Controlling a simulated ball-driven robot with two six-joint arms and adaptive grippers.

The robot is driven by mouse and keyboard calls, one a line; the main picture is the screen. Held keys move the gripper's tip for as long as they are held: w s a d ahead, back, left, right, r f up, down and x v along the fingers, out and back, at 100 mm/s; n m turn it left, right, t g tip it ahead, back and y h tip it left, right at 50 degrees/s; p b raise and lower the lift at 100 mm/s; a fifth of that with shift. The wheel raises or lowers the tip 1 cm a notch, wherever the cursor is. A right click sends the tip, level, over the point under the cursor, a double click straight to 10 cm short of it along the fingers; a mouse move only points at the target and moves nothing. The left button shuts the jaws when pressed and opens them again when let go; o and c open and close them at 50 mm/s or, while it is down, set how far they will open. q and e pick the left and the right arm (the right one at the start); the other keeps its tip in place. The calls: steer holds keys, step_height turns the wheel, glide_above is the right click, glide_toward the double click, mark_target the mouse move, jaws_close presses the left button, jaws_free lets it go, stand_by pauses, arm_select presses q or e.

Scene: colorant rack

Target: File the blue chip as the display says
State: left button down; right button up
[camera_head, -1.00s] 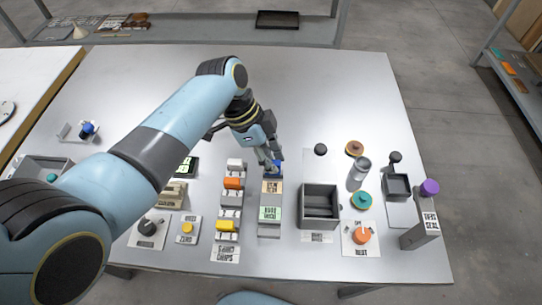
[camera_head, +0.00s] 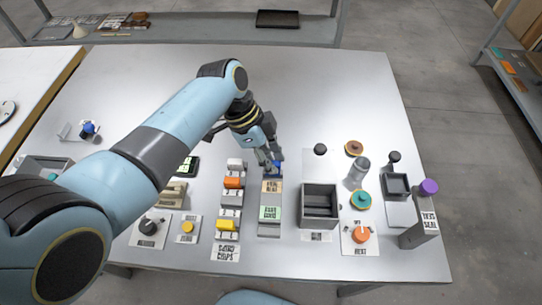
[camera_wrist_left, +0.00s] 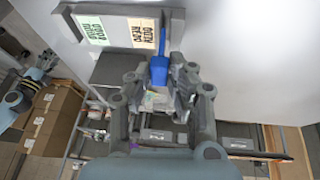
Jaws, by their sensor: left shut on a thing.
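The blue chip (camera_head: 277,164) is held between the fingers of my left gripper (camera_head: 270,160), at the far end of the grey block rack (camera_head: 270,229). In the left wrist view the blue chip (camera_wrist_left: 159,69) stands between the fingers, against the rack end with the tan label (camera_head: 272,187). I cannot tell whether it is seated in a slot. A green label (camera_head: 270,213) is nearer the front of the rack. The display (camera_head: 189,166) is a dark box with a green screen, partly hidden by my arm and unreadable. My right gripper is out of view.
Left of the rack is a chip stand (camera_head: 229,213) with white, orange and yellow chips. Right of it is an open grey bin (camera_head: 319,190). Further right are a teal knob (camera_head: 361,199), an orange knob (camera_head: 362,235) and a purple-topped post (camera_head: 429,187). The table behind the rack is clear.

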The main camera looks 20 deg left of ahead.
arm_select(q)
steer(key=shift+f, duration=0.25)
stand_by(0.3)
steer(key=shift+f+b, duration=0.25)
steer(key=shift+b, duration=0.1)
steer(key=shift+f, duration=0.1)
steer(key=shift+f, duration=0.15)
steer(key=shift+f+b, duration=0.3)
steer(key=shift+f, duration=0.05)
stand_by(0.4)
steer(key=c, duration=1.1)
jaws_free()
steer(key=shift+c, duration=0.2)
steer(key=shift+o, duration=0.3)
